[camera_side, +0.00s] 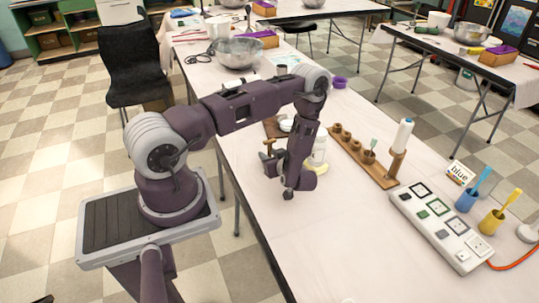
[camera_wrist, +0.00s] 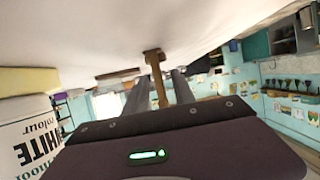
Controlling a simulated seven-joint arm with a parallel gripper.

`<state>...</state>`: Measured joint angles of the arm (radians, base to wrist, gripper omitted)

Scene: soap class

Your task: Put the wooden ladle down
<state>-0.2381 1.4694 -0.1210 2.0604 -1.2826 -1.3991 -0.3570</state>
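The wooden ladle (camera_wrist: 157,73) shows in the wrist view between the two dark fingers of my gripper (camera_wrist: 163,85), which lie close along its handle. Its brown end points away from me, near the white tabletop, which fills the top of this view. I cannot tell whether the ladle touches the table. In the side view a small brown part of the ladle (camera_side: 267,144) shows by my gripper (camera_side: 271,158), low over the table. My arm hides part of that area.
A white bottle (camera_side: 319,150), lettered WHITE in the wrist view (camera_wrist: 30,140), stands close beside my gripper. A wooden rack (camera_side: 375,168) with cups lies to the right. A white switch panel (camera_side: 440,228) lies farther right. The table's front (camera_side: 290,228) is clear.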

